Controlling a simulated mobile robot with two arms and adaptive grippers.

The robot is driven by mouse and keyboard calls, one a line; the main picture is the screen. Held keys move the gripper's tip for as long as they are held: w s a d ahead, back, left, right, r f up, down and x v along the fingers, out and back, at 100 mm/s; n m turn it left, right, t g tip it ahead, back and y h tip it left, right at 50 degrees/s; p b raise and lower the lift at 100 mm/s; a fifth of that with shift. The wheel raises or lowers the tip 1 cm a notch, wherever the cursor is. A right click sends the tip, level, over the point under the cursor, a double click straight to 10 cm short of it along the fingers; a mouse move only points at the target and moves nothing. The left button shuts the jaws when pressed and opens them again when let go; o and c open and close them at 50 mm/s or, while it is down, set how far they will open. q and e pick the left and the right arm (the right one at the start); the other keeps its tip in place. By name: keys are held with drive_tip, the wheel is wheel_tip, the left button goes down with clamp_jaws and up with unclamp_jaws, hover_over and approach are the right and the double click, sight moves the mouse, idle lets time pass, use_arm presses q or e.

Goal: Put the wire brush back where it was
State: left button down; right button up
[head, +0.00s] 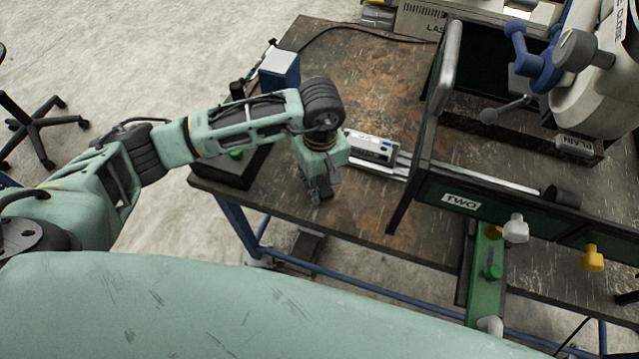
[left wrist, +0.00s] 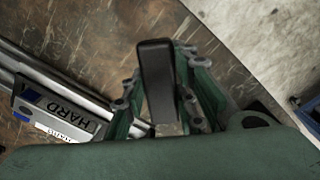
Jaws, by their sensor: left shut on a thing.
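My left gripper (head: 320,188) is over the front left part of the table, pointing down near the table's front edge. In the left wrist view, my left gripper (left wrist: 160,112) is shut on a dark, block-like handle (left wrist: 155,72). I take it to be the wire brush; no bristles show. In the head view the held brush is hard to make out against the fingers. I cannot tell whether it touches the table. My right gripper is not in view.
A grey metal device (head: 371,148) lies just right of my left gripper; its label reads HARD in the left wrist view (left wrist: 62,112). A blue box (head: 279,71) stands behind my arm. The table (head: 350,80) has free room at back centre.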

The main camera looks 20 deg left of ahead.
sight(320, 180)
use_arm(q)
wheel_tip(320, 180, down, 2)
drive_tip(key=shift+f, duration=0.4)
drive_tip(key=c, duration=1.4)
unclamp_jaws()
drive_tip(key=shift+c, duration=0.2)
drive_tip(key=shift+o, duration=0.2)
drive_tip(key=shift+r, duration=0.35)
wheel_tip(320, 180, up, 10)
drive_tip(key=b, duration=0.2)
drive_tip(key=shift+w+r+b, duration=0.1)
drive_tip(key=shift+r+b, duration=0.15)
drive_tip(key=shift+b, duration=0.15)
drive_tip(key=shift+r, duration=0.65)
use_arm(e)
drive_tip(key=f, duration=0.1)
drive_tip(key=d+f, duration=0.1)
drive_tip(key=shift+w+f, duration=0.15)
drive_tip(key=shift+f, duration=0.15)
